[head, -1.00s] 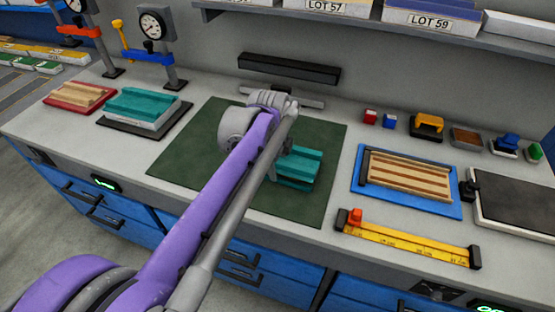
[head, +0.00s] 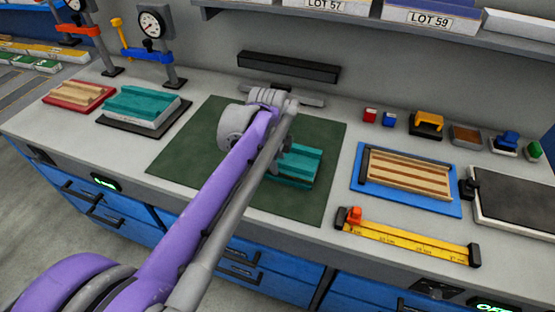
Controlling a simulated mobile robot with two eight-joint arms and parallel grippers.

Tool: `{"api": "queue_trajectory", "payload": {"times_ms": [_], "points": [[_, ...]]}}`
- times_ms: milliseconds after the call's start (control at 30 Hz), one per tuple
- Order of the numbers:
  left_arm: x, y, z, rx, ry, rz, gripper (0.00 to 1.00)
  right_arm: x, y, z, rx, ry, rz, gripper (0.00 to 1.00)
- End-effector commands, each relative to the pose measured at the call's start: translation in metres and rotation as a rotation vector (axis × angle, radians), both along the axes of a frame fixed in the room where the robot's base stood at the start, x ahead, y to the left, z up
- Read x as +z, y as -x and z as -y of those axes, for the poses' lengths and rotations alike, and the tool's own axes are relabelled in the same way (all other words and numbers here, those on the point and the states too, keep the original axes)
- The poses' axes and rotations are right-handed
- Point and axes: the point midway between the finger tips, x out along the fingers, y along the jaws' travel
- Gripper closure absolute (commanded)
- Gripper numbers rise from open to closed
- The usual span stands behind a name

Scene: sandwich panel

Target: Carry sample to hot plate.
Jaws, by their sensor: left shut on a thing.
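A teal ridged sample (head: 300,168) is over the dark green mat (head: 200,150) in the middle of the bench. My left gripper (head: 284,152) is shut on its left end; my wrist and forearm hide most of the jaws. I cannot tell whether the sample touches the mat or is just above it. A dark flat plate (head: 520,200) with a pale rim lies at the right edge, partly cut off; it looks like the hot plate. My right gripper is not in view.
A blue tray (head: 365,194) with a striped wooden panel and a yellow ruler (head: 410,240) lie between the mat and the dark plate. Small coloured items line the back right. Another teal panel (head: 145,104) sits at left on a black board. A shelf overhangs the back.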

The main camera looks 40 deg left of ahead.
Motion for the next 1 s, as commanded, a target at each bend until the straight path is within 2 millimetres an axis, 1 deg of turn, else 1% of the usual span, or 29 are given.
{"api": "queue_trajectory", "payload": {"times_ms": [367,1000], "points": [[0.003,0.000,0.000,0.000,0.000,0.001,1.00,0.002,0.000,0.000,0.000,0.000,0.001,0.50],[0.035,0.000,0.000,0.000,0.000,0.001,1.00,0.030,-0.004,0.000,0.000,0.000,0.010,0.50]]}}
